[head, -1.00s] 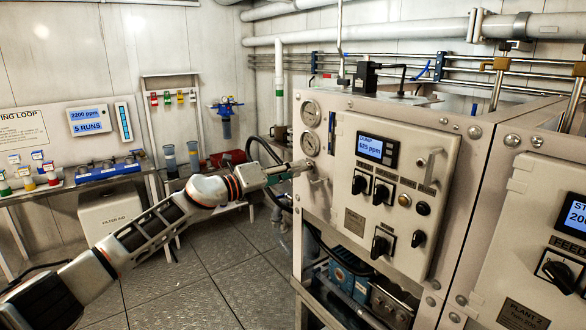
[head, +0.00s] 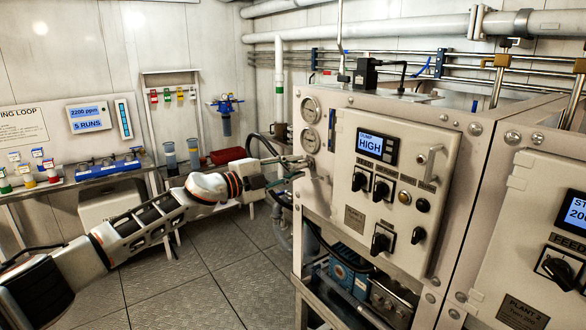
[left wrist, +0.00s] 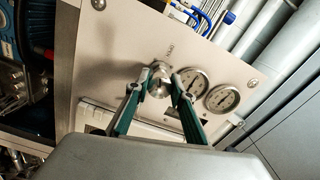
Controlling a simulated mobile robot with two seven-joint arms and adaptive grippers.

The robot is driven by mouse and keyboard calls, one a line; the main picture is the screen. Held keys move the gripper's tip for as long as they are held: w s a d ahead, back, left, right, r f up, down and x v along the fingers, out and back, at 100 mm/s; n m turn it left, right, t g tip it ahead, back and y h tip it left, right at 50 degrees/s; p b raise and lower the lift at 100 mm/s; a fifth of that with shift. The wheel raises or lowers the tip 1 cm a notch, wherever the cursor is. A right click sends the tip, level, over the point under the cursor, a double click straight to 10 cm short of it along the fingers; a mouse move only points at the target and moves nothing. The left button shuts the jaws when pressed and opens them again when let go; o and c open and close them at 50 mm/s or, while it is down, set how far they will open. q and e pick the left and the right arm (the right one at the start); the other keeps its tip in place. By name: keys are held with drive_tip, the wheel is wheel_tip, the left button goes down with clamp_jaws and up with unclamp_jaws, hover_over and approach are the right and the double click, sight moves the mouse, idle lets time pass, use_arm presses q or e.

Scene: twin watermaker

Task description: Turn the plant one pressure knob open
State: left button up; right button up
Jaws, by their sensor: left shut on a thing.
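The plant one pressure knob (left wrist: 158,84) is a small silvery knob on the side panel of the plant one cabinet, beside two round gauges (left wrist: 194,80). My left gripper (left wrist: 161,77) is shut on it, with one green-sided finger on each side, in the left wrist view. In the head view the left gripper (head: 303,164) reaches the side panel just below the gauges (head: 311,125), and the knob is mostly hidden there. The plant one display (head: 370,144) reads HIGH. My right gripper is not in view.
The plant one front panel (head: 400,185) carries several black knobs and a handle. The plant two panel (head: 520,230) stands to the right. A bench (head: 70,180) with coloured bottles stands at the left. The floor (head: 200,275) in between is open.

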use_arm(q)
drive_tip(key=shift+n, duration=2)
drive_tip(key=o, duration=1.1)
drive_tip(key=v, duration=1.2)
